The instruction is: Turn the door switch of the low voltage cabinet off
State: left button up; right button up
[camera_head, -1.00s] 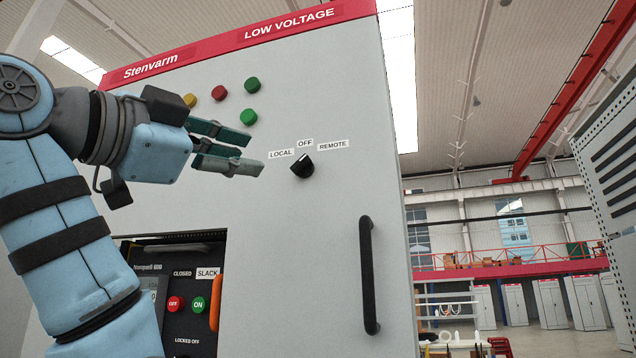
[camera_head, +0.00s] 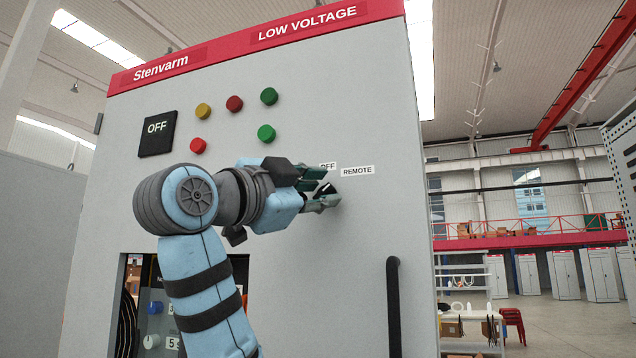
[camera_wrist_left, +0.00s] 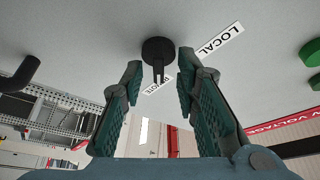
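The door switch is a black round knob with a raised grip, on the grey door of the low voltage cabinet (camera_head: 330,120). In the left wrist view the knob (camera_wrist_left: 158,50) sits between and just beyond my left fingertips, its grip in the gap. My left gripper (camera_head: 325,190) is open around the knob, with space showing on both sides; contact is not clear. In the head view the fingers mostly hide the knob. My right gripper is out of view.
A black door handle (camera_head: 393,305) stands out below and right of the switch. Yellow, red and green round lamps or buttons (camera_head: 234,104) and a black panel reading OFF (camera_head: 157,133) are up left. An opening with controls (camera_head: 155,310) is low left.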

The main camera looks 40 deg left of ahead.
pick_arm(q)
jog(key=shift+s, duration=0.1)
jog(key=shift+c, duration=0.4)
jog(key=shift+w+f, duration=0.15)
jog(key=shift+w, duration=0.05)
grip_shut()
